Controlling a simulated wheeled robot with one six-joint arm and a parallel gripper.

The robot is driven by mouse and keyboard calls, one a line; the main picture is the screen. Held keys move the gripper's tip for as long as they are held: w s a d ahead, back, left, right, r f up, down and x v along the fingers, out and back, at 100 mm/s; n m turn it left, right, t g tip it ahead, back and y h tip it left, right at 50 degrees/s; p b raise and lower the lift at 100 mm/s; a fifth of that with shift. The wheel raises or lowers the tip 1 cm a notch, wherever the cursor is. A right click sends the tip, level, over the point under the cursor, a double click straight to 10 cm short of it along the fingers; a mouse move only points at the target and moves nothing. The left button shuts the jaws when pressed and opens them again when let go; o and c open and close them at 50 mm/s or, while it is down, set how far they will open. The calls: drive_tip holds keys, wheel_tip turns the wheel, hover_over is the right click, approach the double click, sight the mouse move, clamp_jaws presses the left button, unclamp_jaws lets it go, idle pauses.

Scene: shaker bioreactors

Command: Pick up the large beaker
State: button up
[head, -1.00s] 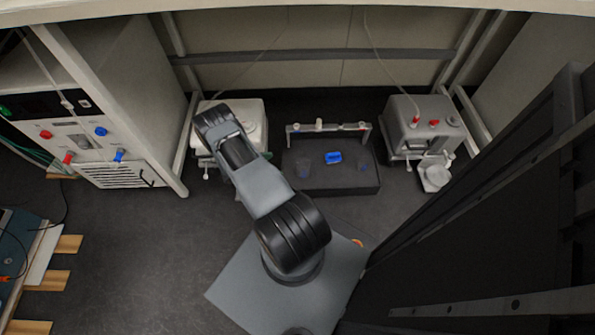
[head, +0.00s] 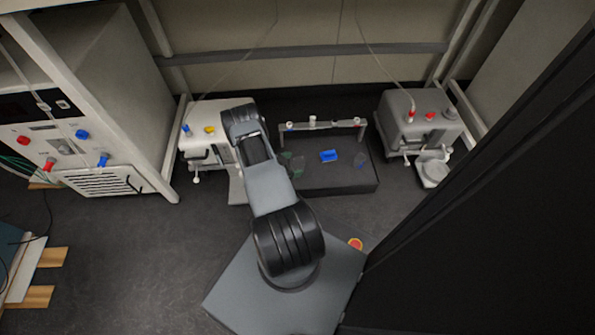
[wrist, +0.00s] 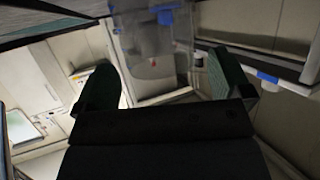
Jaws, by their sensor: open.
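A clear glass beaker (head: 298,166) stands on the black shaker platform (head: 340,184), towards its left side; I take it to be the large one. Another clear vessel (head: 285,157) shows just left of it, partly behind my arm. In the head view my arm hides the gripper.
A blue object (head: 329,156) and a small blue-tinted vessel (head: 361,160) are on the platform. A rail with several white fittings (head: 312,121) runs behind. White (head: 196,142) and grey (head: 404,122) devices flank it.

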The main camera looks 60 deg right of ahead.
drive_tip(key=shift+x, duration=0.95)
drive_tip(key=shift+c, duration=0.5)
drive_tip(key=c, duration=0.9)
